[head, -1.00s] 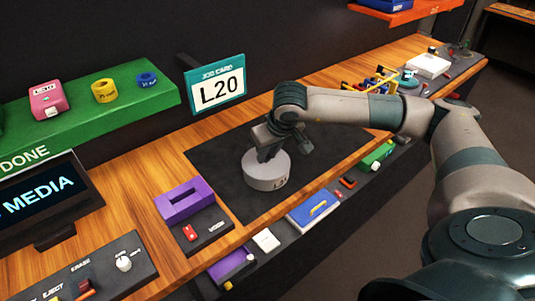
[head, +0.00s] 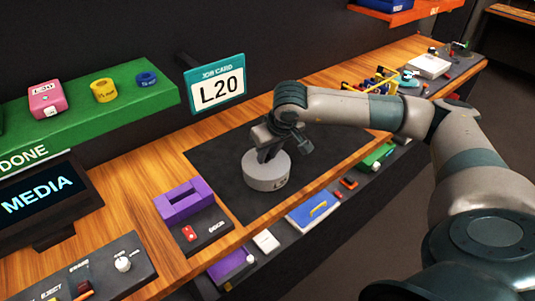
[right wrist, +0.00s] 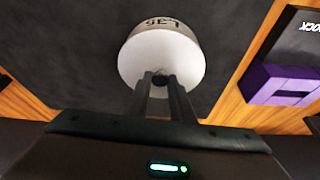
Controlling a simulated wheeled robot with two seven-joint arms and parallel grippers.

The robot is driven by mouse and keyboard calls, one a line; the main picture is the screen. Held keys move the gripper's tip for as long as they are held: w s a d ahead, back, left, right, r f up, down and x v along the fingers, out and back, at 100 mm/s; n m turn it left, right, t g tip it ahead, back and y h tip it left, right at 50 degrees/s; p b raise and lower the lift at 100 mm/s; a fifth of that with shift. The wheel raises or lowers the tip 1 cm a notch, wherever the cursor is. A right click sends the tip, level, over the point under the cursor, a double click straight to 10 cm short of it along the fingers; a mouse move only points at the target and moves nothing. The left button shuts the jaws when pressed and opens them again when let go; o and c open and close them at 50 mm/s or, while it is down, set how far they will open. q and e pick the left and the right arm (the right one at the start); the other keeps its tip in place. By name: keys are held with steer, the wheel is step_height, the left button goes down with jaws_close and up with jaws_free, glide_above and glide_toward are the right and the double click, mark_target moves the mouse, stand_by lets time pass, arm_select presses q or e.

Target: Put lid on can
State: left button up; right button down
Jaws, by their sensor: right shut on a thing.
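A pale grey round can (head: 266,181) with a dark label stands upright on the dark mat (head: 222,170). Its side, with a printed code, also shows in the right wrist view (right wrist: 162,43). A flat white disc, the lid (right wrist: 143,62), shows as its top face; I cannot make out a seam between lid and can. My right gripper (head: 266,154) points down over the middle of the top. In the right wrist view its two fingers (right wrist: 161,82) are close together at the disc's centre, shut on the lid; the gripped part is mostly hidden. My left gripper is not in view.
A purple holder (head: 184,203) stands left of the mat, also in the right wrist view (right wrist: 285,85). A job card (head: 217,84) reading L20 stands behind. A green shelf (head: 100,121) and a screen (head: 40,205) are at left. The mat around the can is clear.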

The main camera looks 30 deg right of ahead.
stand_by(0.5)
stand_by(0.3)
steer(key=c, duration=1)
jaws_free()
steer(key=shift+r+p, duration=0.95)
steer(key=shift+r, duration=2.5)
jaws_close()
